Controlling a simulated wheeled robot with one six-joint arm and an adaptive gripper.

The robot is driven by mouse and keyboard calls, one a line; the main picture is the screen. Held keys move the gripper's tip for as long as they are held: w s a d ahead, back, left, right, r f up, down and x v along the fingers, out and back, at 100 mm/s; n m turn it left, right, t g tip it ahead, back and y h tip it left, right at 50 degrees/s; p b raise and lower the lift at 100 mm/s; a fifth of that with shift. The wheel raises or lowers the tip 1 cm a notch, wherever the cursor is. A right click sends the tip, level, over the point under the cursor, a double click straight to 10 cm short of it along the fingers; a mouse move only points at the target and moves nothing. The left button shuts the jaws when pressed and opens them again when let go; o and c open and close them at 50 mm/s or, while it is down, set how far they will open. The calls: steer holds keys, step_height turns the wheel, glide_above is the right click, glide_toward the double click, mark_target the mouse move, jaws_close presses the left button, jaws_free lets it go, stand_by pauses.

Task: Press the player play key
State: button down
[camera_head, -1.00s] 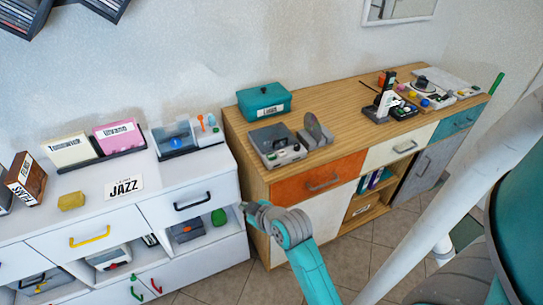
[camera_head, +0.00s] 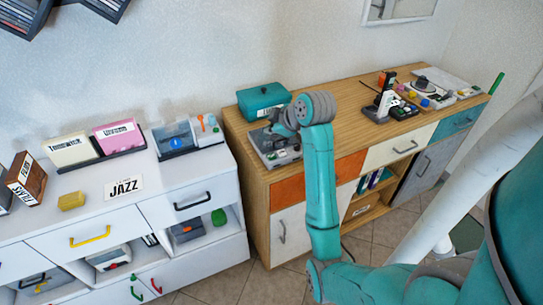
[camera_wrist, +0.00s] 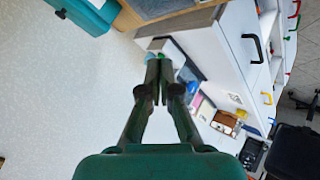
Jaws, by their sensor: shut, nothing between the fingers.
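The player (camera_head: 272,150) is a grey box lying on the left end of the wooden cabinet top. My wrist and arm cover part of it in the head view. Small keys show along its front edge, but they are too small to tell which is the play key. My gripper (camera_wrist: 158,64) is shut and empty in the wrist view, with its fingertips together. In the head view my wrist is over the back of the player, and the fingertips are hard to make out. I cannot tell whether they touch anything.
A teal box (camera_head: 263,100) stands just behind the player, close to my wrist. A white cabinet (camera_head: 83,210) with disc holders and a JAZZ card (camera_head: 124,187) stands to the left. The wooden top (camera_head: 345,110) between is clear.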

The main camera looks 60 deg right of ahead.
mark_target(272, 157)
steer(key=shift+s+d+r, duration=0.15)
steer(key=shift+d+r, duration=0.15)
steer(key=shift+r, duration=0.05)
steer(key=shift+f, duration=4.4)
steer(key=shift+f, duration=0.15)
steer(key=shift+f, duration=0.25)
steer(key=shift+f, duration=0.45)
steer(key=shift+r, duration=0.85)
